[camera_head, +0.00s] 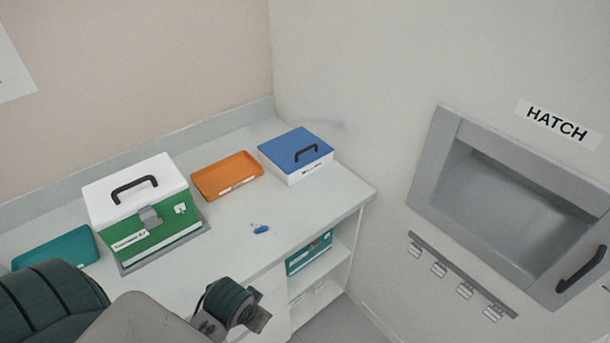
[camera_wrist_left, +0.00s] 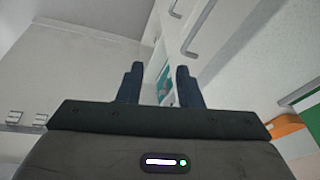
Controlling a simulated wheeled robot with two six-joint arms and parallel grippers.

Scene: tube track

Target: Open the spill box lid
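A white box with a closed blue lid and black handle (camera_head: 308,149) stands at the back right of the counter, and its front label is too small to read. I take it as the spill box. My left arm comes in at the bottom left of the head view, well in front of and below this box. My left gripper (camera_wrist_left: 160,85) shows in the left wrist view with its two dark fingers apart and nothing between them. The blue-lidded box is not clearly visible in the left wrist view. My right gripper is not in view.
A green box with a white lid (camera_head: 150,232), an orange tray (camera_head: 226,170) and a teal tray (camera_head: 52,250) stand on the counter. A small blue item (camera_head: 261,229) lies near its front edge. A teal box (camera_head: 309,252) sits on the shelf below. A wall hatch (camera_head: 451,150) is right.

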